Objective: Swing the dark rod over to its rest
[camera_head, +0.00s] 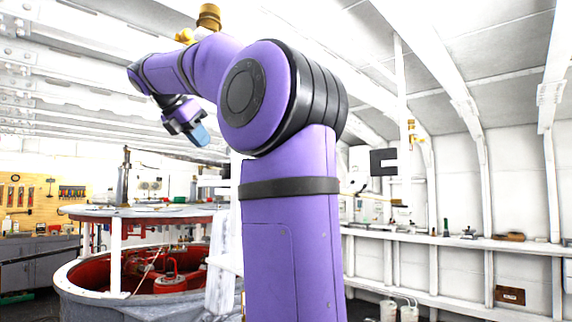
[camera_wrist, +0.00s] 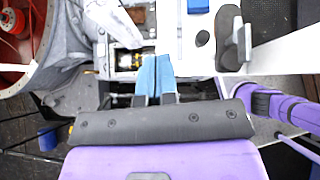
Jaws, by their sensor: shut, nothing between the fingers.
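My gripper (camera_head: 201,136) hangs in the air at the upper left of the head view, its blue fingers pointing down. In the wrist view my gripper (camera_wrist: 155,60) shows two blue fingers side by side, shut with nothing between them. A thin dark upright post (camera_head: 125,176) stands on the round red-edged table in the head view. I cannot tell whether it is the dark rod, and its rest is not clear to me. In the wrist view a dark rounded part (camera_wrist: 228,36) with a grey piece beside it lies right of the fingers, apart from them.
A white shelf (camera_head: 470,242) with small items runs along the right wall. My arm hides the middle of the head view.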

